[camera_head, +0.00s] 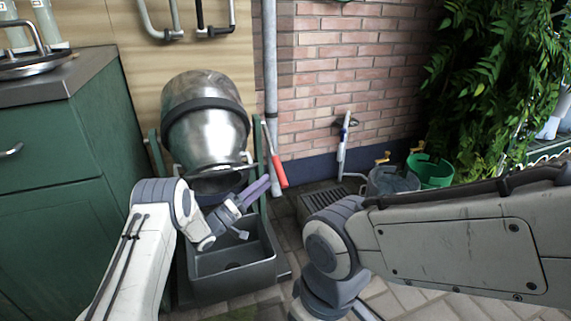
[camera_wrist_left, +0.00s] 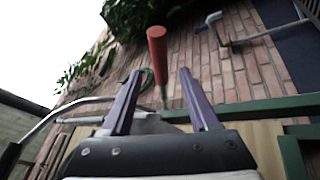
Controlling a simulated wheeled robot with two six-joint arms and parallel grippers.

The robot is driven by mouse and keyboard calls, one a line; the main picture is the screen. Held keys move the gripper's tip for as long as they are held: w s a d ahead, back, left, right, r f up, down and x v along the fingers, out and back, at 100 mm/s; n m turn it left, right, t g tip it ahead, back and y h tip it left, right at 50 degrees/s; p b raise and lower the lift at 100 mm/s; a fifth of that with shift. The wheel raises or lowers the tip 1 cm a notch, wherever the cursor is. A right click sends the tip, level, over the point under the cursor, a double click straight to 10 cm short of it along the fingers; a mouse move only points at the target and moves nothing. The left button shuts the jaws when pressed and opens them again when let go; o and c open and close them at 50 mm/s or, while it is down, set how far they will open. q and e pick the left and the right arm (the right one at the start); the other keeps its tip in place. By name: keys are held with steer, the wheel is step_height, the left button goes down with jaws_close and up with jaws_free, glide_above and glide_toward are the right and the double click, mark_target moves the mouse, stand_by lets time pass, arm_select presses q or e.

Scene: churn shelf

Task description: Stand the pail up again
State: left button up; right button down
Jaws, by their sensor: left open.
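Two buckets stand on the ground at the back right in the head view: a green one (camera_head: 431,170) and a grey one (camera_head: 393,182) partly behind my right arm. Both look roughly upright, and I cannot tell which is the task's pail. My left gripper (camera_head: 262,186) is open and empty, its purple fingers beside the churn's green frame, far left of the buckets. In the left wrist view the open fingers (camera_wrist_left: 161,75) have a red handle (camera_wrist_left: 157,50) between and beyond their tips. My right gripper is out of view.
A metal churn drum (camera_head: 205,120) sits tilted in a green frame above a dark trough (camera_head: 232,282). The red lever handle (camera_head: 278,172) is close to my left fingers. A green cabinet (camera_head: 60,190) stands left; a brick wall (camera_head: 340,75) is behind.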

arm_select(q)
steer(key=b+x, duration=0.4)
steer(key=x, duration=0.6)
steer(key=shift+d, duration=0.1)
steer(key=shift+f, duration=0.1)
jaws_close()
stand_by(1.0)
